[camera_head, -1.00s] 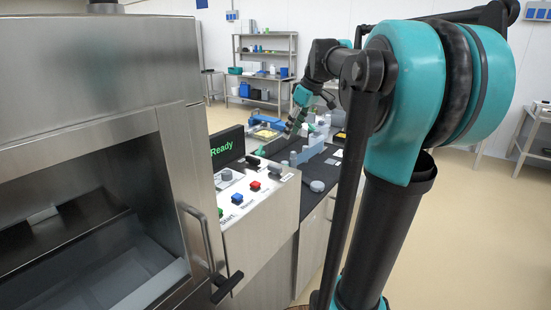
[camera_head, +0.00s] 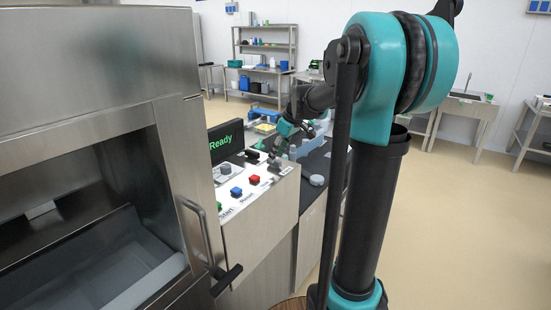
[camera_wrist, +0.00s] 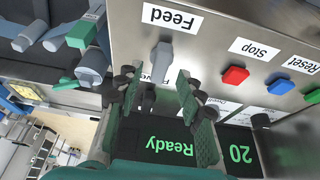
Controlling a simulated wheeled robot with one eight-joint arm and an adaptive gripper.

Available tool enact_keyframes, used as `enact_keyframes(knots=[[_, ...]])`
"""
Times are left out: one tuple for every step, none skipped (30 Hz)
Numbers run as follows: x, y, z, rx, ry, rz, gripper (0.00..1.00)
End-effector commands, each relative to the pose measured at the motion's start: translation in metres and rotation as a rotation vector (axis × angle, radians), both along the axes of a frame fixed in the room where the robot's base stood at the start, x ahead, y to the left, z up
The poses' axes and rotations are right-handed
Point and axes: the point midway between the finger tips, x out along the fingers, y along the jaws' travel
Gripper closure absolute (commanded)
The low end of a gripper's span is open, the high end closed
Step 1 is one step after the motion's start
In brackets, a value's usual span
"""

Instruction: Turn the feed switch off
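The feed switch is a grey lever knob (camera_wrist: 161,62) under the "Feed" label (camera_wrist: 172,18) on the steel panel (camera_wrist: 212,50) in the wrist view. In the head view the knob (camera_head: 274,165) sits at the panel's right end, close to my gripper. My gripper (camera_wrist: 158,82) is open, with one green-padded finger on each side of the knob in the wrist view. No contact is clear. The display (camera_wrist: 170,140) reads "Ready"; it also shows in the head view (camera_head: 226,141). A second label behind the knob is partly hidden by the fingers.
A red button (camera_wrist: 235,75) by the "Stop" label and a blue button (camera_wrist: 279,84) by the "Reset" label stand to the right in the wrist view. The steel machine with its handle (camera_head: 197,230) fills the left of the head view. Open floor lies at right.

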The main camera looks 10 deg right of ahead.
Motion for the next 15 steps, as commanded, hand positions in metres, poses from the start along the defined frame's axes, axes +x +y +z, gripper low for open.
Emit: enact_keyframes(knots=[[0.002,0.002,-0.006,0.000,0.000,0.001,0.62],[0.003,0.003,-0.009,0.000,0.000,0.001,0.62],[0.004,0.004,-0.013,0.000,0.000,0.001,0.62],[0.005,0.005,-0.015,0.000,0.000,0.000,0.62],[0.005,0.005,-0.017,0.000,0.000,0.000,0.62],[0.006,0.006,-0.019,0.000,0.000,0.000,0.62],[0.006,0.006,-0.020,0.000,0.000,0.000,0.62],[0.006,0.006,-0.021,0.000,0.000,0.000,0.62],[0.006,0.006,-0.021,0.000,0.000,0.000,0.62],[0.006,0.007,-0.022,0.000,0.000,0.000,0.62],[0.006,0.007,-0.022,0.000,0.000,0.000,0.62],[0.006,0.007,-0.022,0.000,0.000,0.000,0.62],[0.006,0.007,-0.022,0.000,0.000,0.000,0.62],[0.006,0.006,-0.022,0.000,0.000,0.000,0.62],[0.006,0.006,-0.022,0.000,0.000,0.000,0.62]])
